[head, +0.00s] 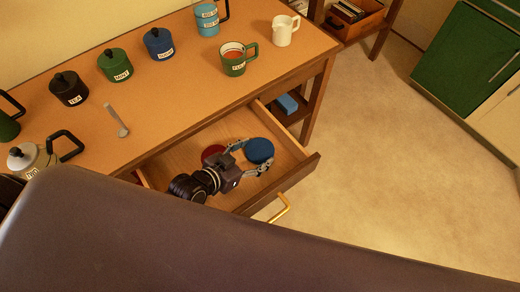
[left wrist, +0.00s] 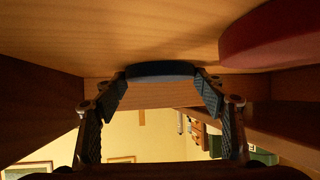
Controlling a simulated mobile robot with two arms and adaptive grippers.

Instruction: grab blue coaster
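The blue coaster (head: 259,150) lies flat in the open drawer, near its right end. My left gripper (head: 252,157) reaches into the drawer, its fingers spread wide on either side of the coaster. In the left wrist view, which looks upside down, the blue coaster (left wrist: 160,69) rests against the drawer floor between the fingertips (left wrist: 161,88). I cannot tell if the fingertips touch its rim. A red coaster (head: 212,153) lies to its left, partly hidden by my gripper, and also shows in the left wrist view (left wrist: 280,35). My right gripper is not in view.
The drawer's front wall (head: 303,172) with a gold handle (head: 281,207) stands close to my gripper. The floor at right is clear.

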